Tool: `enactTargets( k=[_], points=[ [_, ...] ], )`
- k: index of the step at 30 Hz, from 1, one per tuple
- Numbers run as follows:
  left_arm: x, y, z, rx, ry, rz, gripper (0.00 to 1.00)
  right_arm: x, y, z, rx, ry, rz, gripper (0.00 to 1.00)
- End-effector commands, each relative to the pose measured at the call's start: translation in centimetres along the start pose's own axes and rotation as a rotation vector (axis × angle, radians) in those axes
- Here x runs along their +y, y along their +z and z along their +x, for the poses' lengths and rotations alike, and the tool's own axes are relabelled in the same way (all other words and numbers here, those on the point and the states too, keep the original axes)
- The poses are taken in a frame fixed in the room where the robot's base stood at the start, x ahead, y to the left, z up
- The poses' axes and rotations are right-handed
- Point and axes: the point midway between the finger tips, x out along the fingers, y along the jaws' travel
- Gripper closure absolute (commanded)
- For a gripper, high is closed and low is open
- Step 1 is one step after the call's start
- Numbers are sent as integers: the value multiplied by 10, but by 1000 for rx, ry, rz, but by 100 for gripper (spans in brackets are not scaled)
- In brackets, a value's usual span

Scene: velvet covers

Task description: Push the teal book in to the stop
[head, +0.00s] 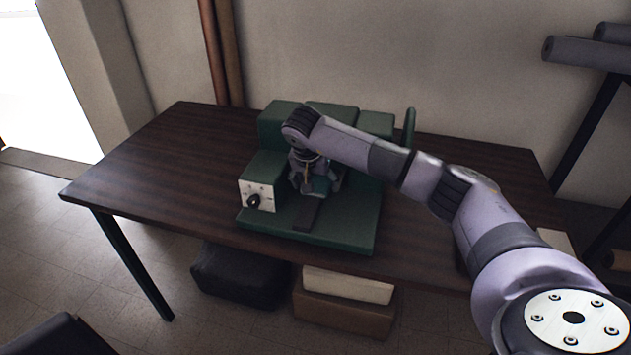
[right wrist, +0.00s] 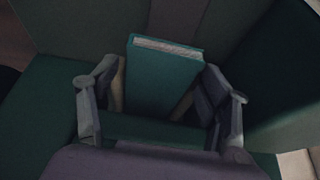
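The teal book (head: 321,186) is in the green fixture (head: 361,228) on the dark table, mostly hidden by my right gripper in the head view. In the right wrist view the teal book (right wrist: 163,78) shows its cover and a pale page edge. My right gripper (head: 316,184) reaches down over it. Its fingers, also in the right wrist view (right wrist: 160,103), lie on either side of the book, close to its edges. I cannot tell whether they press on it. The stop cannot be made out. My left gripper is not in view.
A white panel with a black knob (head: 254,201) is on the fixture's left block. A dark brown strip (head: 307,213) lies on the fixture's base in front of the book. Green blocks (head: 283,113) rise behind. The left of the table (head: 150,165) is clear. Boxes (head: 345,313) lie underneath.

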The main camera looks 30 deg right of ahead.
Motion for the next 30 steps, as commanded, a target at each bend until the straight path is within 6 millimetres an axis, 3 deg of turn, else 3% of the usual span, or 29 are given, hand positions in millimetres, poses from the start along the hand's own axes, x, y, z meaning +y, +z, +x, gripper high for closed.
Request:
enactTargets(
  k=[19, 20, 30],
  points=[
    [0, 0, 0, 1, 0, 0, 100, 0, 0, 0, 0, 1, 0, 74],
    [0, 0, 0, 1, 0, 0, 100, 0, 0, 0, -1, 1, 0, 41],
    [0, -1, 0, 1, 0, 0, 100, 0, 0, 0, 0, 0, 0, 19]
  ],
)
